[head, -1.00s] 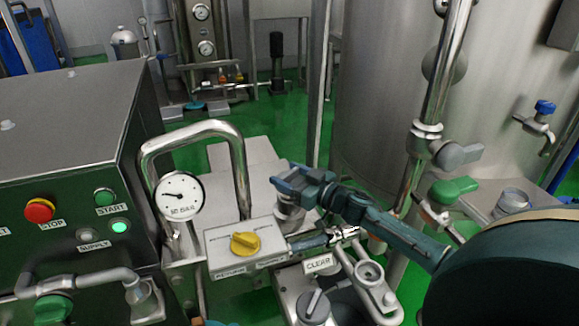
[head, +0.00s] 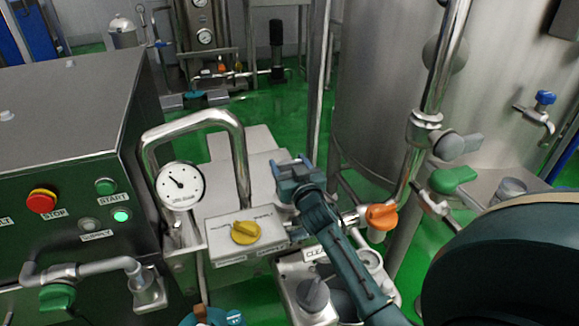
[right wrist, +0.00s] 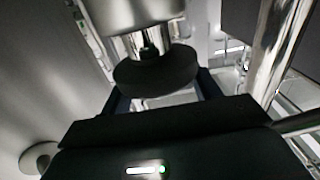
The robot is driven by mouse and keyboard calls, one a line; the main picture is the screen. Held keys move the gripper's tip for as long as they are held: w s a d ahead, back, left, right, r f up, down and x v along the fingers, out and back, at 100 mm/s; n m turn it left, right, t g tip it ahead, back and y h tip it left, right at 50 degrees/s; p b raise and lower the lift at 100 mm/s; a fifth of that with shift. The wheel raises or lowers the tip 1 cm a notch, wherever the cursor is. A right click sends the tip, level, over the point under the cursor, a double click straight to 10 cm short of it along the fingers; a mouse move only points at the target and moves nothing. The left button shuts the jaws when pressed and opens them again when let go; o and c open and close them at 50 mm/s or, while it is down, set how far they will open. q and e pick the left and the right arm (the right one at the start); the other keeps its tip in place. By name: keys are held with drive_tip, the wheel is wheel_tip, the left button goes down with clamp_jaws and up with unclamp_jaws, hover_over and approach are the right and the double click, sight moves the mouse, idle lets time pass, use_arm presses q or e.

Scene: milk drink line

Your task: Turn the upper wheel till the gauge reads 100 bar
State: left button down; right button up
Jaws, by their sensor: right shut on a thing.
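The round pressure gauge (head: 181,186) has a white dial on the metal unit at centre left. Its needle points to the upper left; the numbers are too small to read. My right gripper (head: 292,172) is at the upper wheel behind the yellow knob. In the right wrist view, the wheel (right wrist: 155,72) is a dark disc below a shiny metal cylinder (right wrist: 130,14). The jaws are shut on the wheel, at its sides. In the head view the gripper mostly hides the wheel. My left gripper's fingers are not in view.
A yellow knob (head: 245,232) sits on a box in front of the wheel. A bent pipe (head: 240,160) arches beside the gauge. An orange handle (head: 381,216) and a green handle (head: 454,180) stand to the right. The control cabinet (head: 65,110) is at left.

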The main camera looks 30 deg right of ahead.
idle(0.3)
drive_tip(key=o, duration=1)
drive_tip(key=shift+s, duration=0.1)
drive_tip(key=v, duration=1.3)
drive_tip(key=shift+r, duration=0.1)
idle(0.4)
